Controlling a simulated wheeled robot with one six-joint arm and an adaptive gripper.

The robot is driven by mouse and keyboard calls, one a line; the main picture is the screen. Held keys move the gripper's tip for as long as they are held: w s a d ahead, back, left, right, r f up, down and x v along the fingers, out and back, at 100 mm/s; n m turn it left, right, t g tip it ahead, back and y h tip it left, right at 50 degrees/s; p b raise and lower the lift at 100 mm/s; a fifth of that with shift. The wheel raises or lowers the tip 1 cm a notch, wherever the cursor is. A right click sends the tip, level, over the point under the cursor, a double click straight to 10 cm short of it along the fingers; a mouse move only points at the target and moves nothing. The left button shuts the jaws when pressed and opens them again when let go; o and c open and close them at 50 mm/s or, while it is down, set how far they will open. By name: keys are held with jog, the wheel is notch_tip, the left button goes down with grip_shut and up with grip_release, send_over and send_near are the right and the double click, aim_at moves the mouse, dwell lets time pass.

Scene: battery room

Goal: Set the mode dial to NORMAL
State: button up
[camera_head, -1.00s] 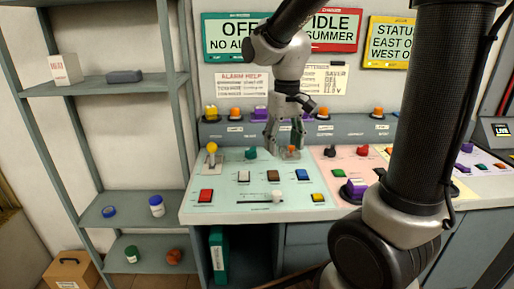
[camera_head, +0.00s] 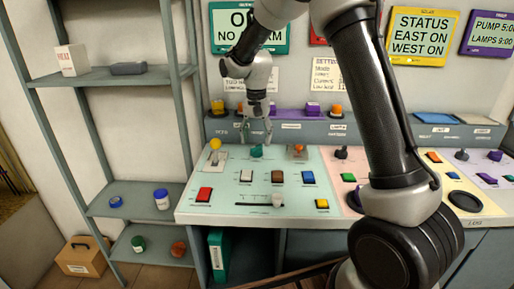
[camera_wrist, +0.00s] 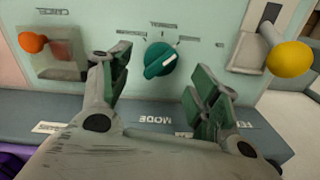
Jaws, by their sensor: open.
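The mode dial is a round teal knob with a white pointer line. It sits on the pale green panel, below my gripper in the head view (camera_head: 256,152) and at upper middle in the wrist view (camera_wrist: 160,59). In the wrist view its pointer lies slanted, and the small words around it are upside down and too blurred to read surely. A plate reading MODE (camera_wrist: 157,119) shows inverted on the grey ledge. My gripper (camera_head: 256,138) is open and empty, pointing down. In the wrist view its fingers stand on either side of the dial, apart from it.
A yellow-knobbed lever (camera_wrist: 289,58) and an orange-knobbed lever (camera_wrist: 33,42) flank the dial closely. Several push buttons, including a red one (camera_head: 205,194), and a slider (camera_head: 278,199) lie nearer the panel's front. A shelf (camera_head: 110,76) stands left.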

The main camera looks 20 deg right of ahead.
aim_at(256, 146)
jog(key=shift+f, duration=2.2)
jog(key=c, duration=1)
